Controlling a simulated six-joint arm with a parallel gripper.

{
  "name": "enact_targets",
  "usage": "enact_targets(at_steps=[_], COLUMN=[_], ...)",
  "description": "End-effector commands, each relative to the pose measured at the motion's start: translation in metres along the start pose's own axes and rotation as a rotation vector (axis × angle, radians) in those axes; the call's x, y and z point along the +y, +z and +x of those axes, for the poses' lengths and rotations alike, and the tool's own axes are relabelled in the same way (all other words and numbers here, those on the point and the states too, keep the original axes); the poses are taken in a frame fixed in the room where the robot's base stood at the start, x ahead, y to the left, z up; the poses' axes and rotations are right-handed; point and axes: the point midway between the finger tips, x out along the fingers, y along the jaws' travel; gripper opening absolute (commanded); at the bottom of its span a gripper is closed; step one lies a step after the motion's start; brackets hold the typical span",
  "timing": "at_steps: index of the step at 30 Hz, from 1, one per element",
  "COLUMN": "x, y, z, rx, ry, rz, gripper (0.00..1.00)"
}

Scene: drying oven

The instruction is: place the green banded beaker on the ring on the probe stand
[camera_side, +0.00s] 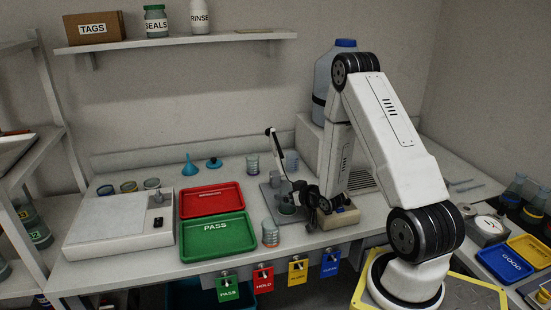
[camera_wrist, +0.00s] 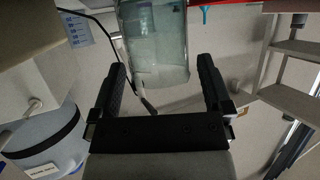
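In the wrist view, a clear beaker (camera_wrist: 152,45) shows between and beyond the fingertips of my gripper (camera_wrist: 162,70). The fingers are spread, with a visible gap on the right side of the beaker. No green band is distinguishable there. The ring is hidden or too small to make out.
A banded beaker (camera_side: 270,233) stands at the front, right of the green PASS tray (camera_side: 217,236). The red tray (camera_side: 211,200) lies behind that tray. Another banded beaker (camera_side: 252,164) stands at the back. A tan block (camera_side: 342,217) sits right of my gripper.

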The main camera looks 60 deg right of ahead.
Motion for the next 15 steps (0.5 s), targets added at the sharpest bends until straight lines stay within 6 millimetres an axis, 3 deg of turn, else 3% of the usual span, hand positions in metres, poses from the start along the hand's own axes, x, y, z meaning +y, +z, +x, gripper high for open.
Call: enact_targets(at_steps=[9, 15], x=[0.000, 0.001], y=[-0.004, -0.003], z=[-0.002, -0.019], rx=[0.001, 0.001], ry=[0.000, 0.002], rz=[0.000, 0.001], gripper=[1.00, 1.00])
